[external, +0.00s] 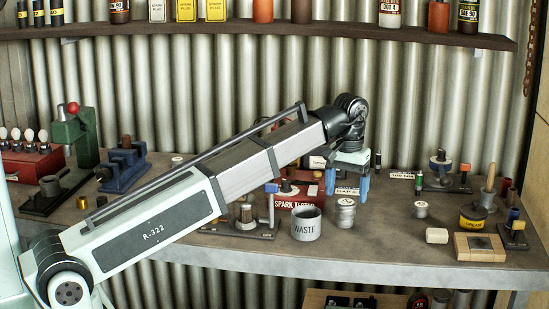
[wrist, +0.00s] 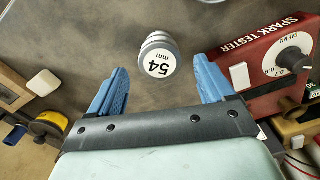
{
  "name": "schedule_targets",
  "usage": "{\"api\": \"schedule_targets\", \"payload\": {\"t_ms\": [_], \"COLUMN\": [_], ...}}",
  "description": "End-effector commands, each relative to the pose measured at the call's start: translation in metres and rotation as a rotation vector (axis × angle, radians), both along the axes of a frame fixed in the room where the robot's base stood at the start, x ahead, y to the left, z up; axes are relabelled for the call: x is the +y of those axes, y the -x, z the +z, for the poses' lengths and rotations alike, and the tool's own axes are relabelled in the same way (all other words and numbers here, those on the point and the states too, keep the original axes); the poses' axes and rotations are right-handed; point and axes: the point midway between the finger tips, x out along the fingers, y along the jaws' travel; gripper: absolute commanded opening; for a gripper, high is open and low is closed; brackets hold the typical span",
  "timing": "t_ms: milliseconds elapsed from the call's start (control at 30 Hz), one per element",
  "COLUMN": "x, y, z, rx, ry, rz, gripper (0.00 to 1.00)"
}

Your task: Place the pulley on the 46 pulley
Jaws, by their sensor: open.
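A silver grooved pulley with a white top marked "54 mm" (wrist: 158,64) stands on the bench in the wrist view, ahead of my gripper (wrist: 161,76) and between the lines of its two blue fingers. In the external view a silver pulley-like piece (external: 345,214) stands just below my gripper (external: 349,186), which is open, empty and pointing down. A smaller silver piece (external: 421,210) stands to the right. I cannot read a 46 mark on any piece, so I cannot tell which is the 46 pulley.
A grey WASTE cup (external: 306,226) stands left of the silver piece. The red spark tester (external: 298,199) is behind it and close to my right finger in the wrist view. Bare bench (external: 385,235) lies between.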

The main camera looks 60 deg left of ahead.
Motion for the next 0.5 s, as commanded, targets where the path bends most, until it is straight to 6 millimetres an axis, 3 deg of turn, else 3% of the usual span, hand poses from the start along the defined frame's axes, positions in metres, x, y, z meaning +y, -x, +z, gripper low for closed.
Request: {"api": "schedule_targets", "payload": {"t_ms": [300,500], "x": [0.0,0.0], "y": [-0.001,-0.001], "z": [0.057,0.079], "rx": [-0.001,0.0], "ry": [0.0,0.0], "rz": [0.0,0.001], "gripper": [0.82,0.82]}}
